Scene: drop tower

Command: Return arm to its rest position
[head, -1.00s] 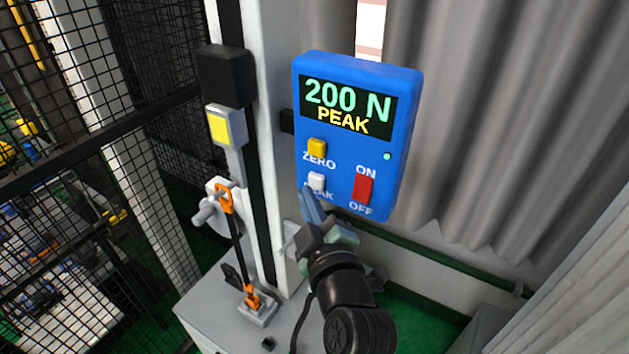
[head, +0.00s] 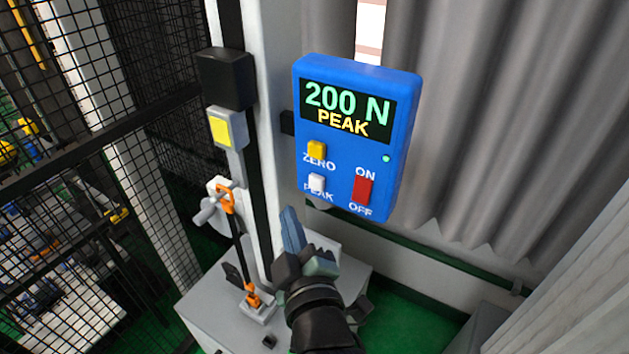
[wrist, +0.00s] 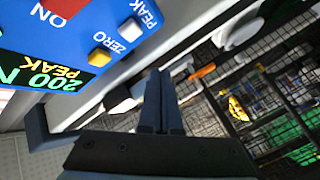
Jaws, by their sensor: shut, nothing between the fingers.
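My gripper (head: 291,232) is in the lower middle of the head view, below and a little left of the blue force gauge (head: 399,135). Its fingers are shut with nothing between them, and they are apart from the gauge. In the wrist view the shut fingers (wrist: 160,100) point up the picture, and the gauge (wrist: 100,35) fills the upper left. The gauge's display (head: 346,109) reads 200 N PEAK. Its yellow ZERO button (head: 316,149), white PEAK button (head: 317,183) and red ON/OFF switch (head: 362,190) are all in plain view.
Left of the gauge stands a white column (head: 236,20) with a black box (head: 225,78), a yellow-faced unit (head: 223,127) and an orange-ended lever (head: 238,240). A grey base (head: 205,306) lies below. Black mesh fencing (head: 100,60) is at left, grey curtain (head: 500,100) at right.

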